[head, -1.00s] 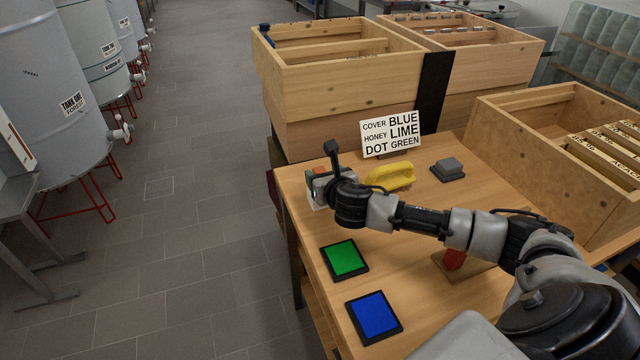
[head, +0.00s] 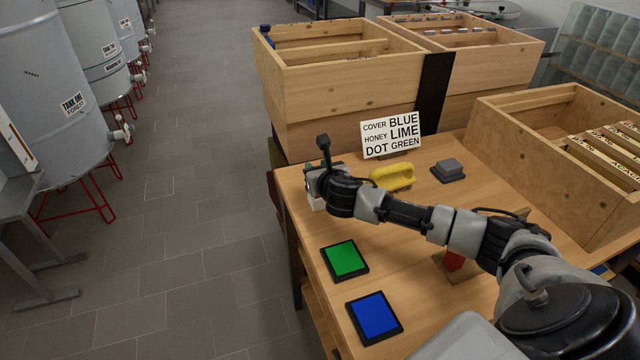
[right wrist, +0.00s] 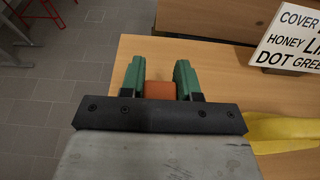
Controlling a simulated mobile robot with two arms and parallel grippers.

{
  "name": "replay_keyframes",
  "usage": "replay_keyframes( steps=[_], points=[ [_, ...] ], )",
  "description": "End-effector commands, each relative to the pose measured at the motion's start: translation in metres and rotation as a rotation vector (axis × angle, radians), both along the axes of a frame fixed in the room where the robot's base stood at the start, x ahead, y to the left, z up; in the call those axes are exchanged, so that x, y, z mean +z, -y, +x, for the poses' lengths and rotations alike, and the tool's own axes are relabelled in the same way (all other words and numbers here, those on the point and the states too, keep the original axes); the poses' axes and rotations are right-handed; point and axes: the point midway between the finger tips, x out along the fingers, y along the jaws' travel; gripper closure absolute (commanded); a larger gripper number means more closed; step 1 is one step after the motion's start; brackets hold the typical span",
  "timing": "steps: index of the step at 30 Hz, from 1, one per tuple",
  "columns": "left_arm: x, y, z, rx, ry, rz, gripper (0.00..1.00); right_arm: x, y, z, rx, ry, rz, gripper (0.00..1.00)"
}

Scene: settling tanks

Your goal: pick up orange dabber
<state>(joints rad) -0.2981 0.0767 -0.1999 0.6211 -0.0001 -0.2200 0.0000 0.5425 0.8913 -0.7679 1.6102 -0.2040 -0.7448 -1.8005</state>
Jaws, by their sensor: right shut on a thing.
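The orange dabber (right wrist: 160,90) shows in the right wrist view as a small orange block between two green fingers. My right gripper (right wrist: 160,68) is shut on it, one finger on each side. In the head view my right gripper (head: 314,182) is at the far left corner of the wooden table (head: 300,222), and its wrist hides the dabber. I cannot tell whether the dabber touches the table. My left gripper is not in view.
A yellow handled object (head: 392,177) and a grey stepped block (head: 448,170) lie right of the gripper. A sign (head: 391,134) stands behind, before wooden boxes (head: 345,85). Green (head: 344,258) and blue (head: 374,316) pads lie in front. An open wooden box (head: 530,150) stands right.

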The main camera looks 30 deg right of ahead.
Motion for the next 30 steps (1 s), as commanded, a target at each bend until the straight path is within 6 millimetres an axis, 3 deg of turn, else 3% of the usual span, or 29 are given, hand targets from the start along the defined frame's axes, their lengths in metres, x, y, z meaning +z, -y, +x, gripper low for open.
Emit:
replay_keyframes(
  steps=[8, 16, 24, 30],
  points=[
    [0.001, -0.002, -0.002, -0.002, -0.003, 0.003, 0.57, 0.007, 0.000, 0.000, 0.000, 0.002, -0.001, 0.92],
    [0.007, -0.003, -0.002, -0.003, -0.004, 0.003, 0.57, 0.046, 0.001, 0.000, 0.000, 0.005, -0.001, 0.92],
    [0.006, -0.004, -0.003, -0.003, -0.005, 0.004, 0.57, 0.078, 0.056, -0.031, -0.003, 0.001, -0.008, 0.92],
    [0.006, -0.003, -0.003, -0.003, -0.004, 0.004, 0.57, 0.099, 0.085, -0.049, -0.001, -0.001, -0.004, 0.92]
  ],
)
